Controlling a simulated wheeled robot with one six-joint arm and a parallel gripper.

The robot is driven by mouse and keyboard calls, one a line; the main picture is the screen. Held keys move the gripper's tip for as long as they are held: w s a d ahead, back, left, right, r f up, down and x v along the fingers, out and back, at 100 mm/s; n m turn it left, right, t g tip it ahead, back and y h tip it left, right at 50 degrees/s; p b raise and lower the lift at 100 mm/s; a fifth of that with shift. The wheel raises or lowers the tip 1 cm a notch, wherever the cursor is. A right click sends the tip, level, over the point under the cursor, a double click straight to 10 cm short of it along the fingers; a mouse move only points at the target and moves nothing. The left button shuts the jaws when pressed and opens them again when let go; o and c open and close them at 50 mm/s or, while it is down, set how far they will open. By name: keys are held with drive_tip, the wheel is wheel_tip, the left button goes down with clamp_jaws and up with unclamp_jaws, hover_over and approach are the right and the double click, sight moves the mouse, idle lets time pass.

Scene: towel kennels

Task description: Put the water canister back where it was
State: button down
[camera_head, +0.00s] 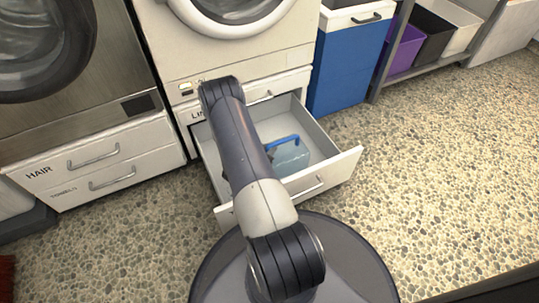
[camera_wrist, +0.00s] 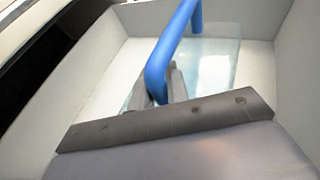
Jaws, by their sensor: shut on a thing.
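The water canister (camera_head: 293,158) is a clear, pale blue vessel with a blue handle. It is inside the open drawer (camera_head: 341,167) under the white machine. It also shows in the wrist view (camera_wrist: 213,65), with the handle arching up towards the top. My gripper (camera_wrist: 166,85) is shut on the blue handle. In the head view my arm hides most of the gripper and the left part of the drawer. I cannot tell whether the canister's base touches the drawer floor.
The drawer's front panel (camera_head: 318,184) stands pulled out towards me. Shut drawers labelled HAIR (camera_head: 75,165) and towels (camera_head: 95,188) are at the left. A blue bin (camera_head: 340,68) stands right of the drawer, beside a shelf with a purple box (camera_head: 405,50). The pebbled floor at the right is clear.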

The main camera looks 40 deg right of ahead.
drive_tip(key=shift+f, duration=0.85)
drive_tip(key=shift+r, duration=0.1)
drive_tip(key=c, duration=1.4)
unclamp_jaws()
drive_tip(key=p+v, duration=0.4)
drive_tip(key=v, duration=0.8)
